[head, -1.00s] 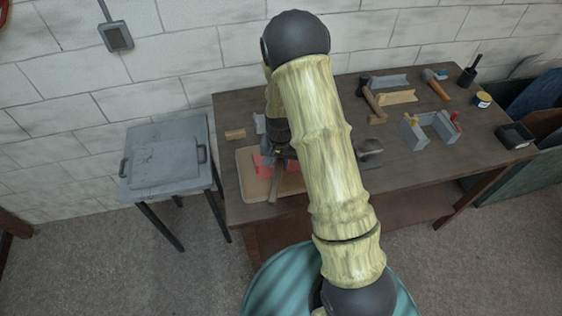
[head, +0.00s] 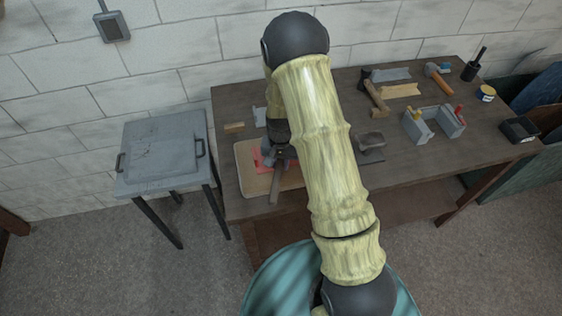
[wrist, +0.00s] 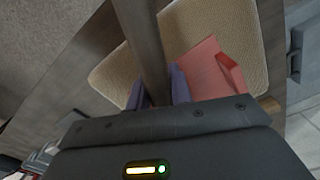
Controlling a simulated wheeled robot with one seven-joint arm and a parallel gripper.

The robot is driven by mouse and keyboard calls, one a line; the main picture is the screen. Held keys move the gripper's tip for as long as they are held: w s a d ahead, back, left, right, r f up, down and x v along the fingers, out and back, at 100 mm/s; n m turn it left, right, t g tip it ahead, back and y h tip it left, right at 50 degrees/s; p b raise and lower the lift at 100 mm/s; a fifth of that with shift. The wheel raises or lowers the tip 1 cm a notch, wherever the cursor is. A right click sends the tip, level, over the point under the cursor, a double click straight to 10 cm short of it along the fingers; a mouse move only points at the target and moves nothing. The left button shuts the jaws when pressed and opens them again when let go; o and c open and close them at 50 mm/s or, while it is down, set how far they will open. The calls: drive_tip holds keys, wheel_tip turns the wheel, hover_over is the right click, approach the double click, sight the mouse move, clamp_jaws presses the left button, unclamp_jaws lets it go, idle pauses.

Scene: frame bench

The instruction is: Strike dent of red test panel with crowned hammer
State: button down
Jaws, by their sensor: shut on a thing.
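My gripper (head: 281,156) is shut on the handle of a hammer (head: 275,187), low over the near-left part of the bench. In the wrist view the brown handle (wrist: 146,40) runs up between the two bluish fingers (wrist: 158,92). The hammer's head is hidden by the gripper, so its crown cannot be seen. The red test panel (head: 259,166) lies on a tan mat (head: 250,183) under the gripper, partly covered. In the wrist view the panel (wrist: 203,72) is just right of the fingers and has a raised, folded part. I cannot make out the dent or any contact.
A dark metal block (head: 371,141) stands right of my arm. A wood-handled hammer (head: 376,97), an orange-handled hammer (head: 438,82) and a grey tool holder (head: 432,124) are farther right on the bench (head: 330,200). A grey side table (head: 160,155) stands left.

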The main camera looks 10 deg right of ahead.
wheel_tip(320, 180, up, 8)
drive_tip(key=p, duration=0.5)
drive_tip(key=shift+f, duration=0.25)
drive_tip(key=shift+f, duration=0.1)
drive_tip(key=shift+f+b, duration=1.35)
drive_tip(key=shift+f, duration=0.15)
drive_tip(key=shift+s+f+b, duration=0.1)
drive_tip(key=shift+f+b, duration=0.25)
drive_tip(key=shift+f, duration=0.05)
wheel_tip(320, 180, down, 5)
drive_tip(key=b, duration=0.3)
drive_tip(key=shift+r, duration=0.2)
wheel_tip(320, 180, up, 9)
drive_tip(key=p, duration=0.6)
drive_tip(key=shift+f, duration=0.25)
